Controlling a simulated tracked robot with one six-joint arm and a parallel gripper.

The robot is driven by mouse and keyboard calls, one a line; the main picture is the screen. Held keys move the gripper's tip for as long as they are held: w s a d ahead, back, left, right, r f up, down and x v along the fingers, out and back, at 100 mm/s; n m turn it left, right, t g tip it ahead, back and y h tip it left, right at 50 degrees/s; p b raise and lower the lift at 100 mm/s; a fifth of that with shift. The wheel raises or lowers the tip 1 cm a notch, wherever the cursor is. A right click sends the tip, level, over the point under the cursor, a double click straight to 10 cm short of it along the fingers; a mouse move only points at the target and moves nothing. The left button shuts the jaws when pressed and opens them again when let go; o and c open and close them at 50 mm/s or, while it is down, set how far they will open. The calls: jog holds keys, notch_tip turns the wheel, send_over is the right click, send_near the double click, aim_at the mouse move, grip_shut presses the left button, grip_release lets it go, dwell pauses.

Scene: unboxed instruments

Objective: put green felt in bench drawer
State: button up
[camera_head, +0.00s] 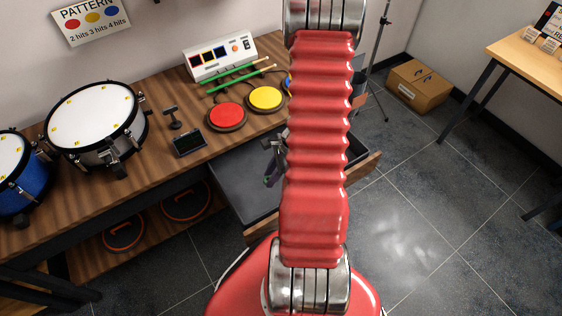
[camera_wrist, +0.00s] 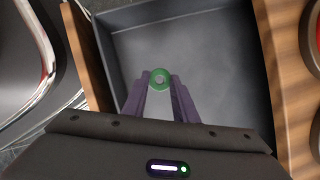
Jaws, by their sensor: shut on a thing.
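The green felt (camera_wrist: 159,79) is a small green ring with a pale centre, held at the fingertips of my gripper (camera_wrist: 160,86) in the wrist view. My gripper's purple fingers are shut on it. The bench drawer (camera_wrist: 205,60) is open, with a grey, empty-looking inside, and the felt shows over its floor; its height above the floor is hard to judge. In the head view the open drawer (camera_head: 232,175) juts from the workbench, and my gripper (camera_head: 268,182) is over it. My red arm hides part of the drawer there, and the felt cannot be made out.
The wooden workbench (camera_head: 150,165) carries drums (camera_head: 95,120), red (camera_head: 227,116) and yellow (camera_head: 266,98) pads, green sticks and a white control box (camera_head: 220,57). A cardboard box (camera_head: 419,86) lies on the floor. The floor at right is mostly clear.

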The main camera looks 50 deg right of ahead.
jog(key=shift+f, duration=0.1)
send_over(268, 196)
jog(key=d, duration=0.1)
jog(key=shift+s+d+f, duration=0.1)
jog(key=shift+s+f, duration=0.1)
jog(key=shift+f, duration=1.2)
jog(key=shift+s+d+f, duration=0.1)
jog(key=shift+s+f, duration=0.1)
jog(key=shift+f, duration=1.2)
jog(key=shift+a, duration=0.1)
jog(key=shift+f, duration=2.1)
jog(key=o, duration=1.1)
jog(key=shift+f, duration=0.1)
jog(key=shift+c, duration=0.2)
jog(key=v, duration=1.2)
